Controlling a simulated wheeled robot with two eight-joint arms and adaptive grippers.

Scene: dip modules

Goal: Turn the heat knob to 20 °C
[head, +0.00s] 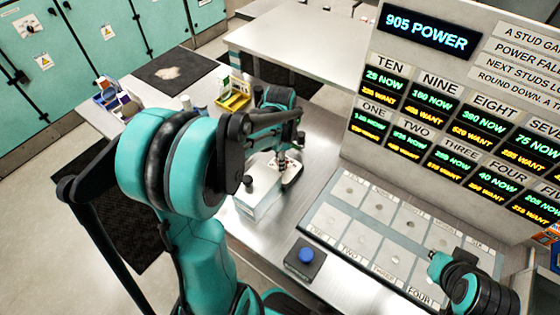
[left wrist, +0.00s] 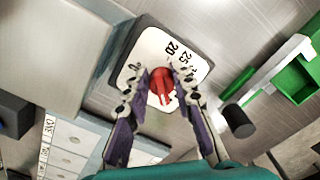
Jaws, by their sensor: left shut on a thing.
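The heat knob (left wrist: 161,86) is red and sits on a white dial plate (left wrist: 150,50) with black numbers, 20 and 25 among them, in the left wrist view. My left gripper (left wrist: 160,92) has a finger on each side of the knob and is shut on it. I cannot read which number the knob points to. In the head view my left gripper (head: 282,160) reaches down to the dial on the bench, and its fingers mostly hide the knob. Part of my right arm shows at the lower right of the head view, with no fingertips visible.
A pale box (head: 262,203) stands beside the dial. A blue button on a dark base (head: 306,257) is in front. A grey panel of studs (head: 380,230) and a large display board (head: 430,75) are to the right. Yellow (head: 233,101) and blue (head: 107,97) bins stand behind.

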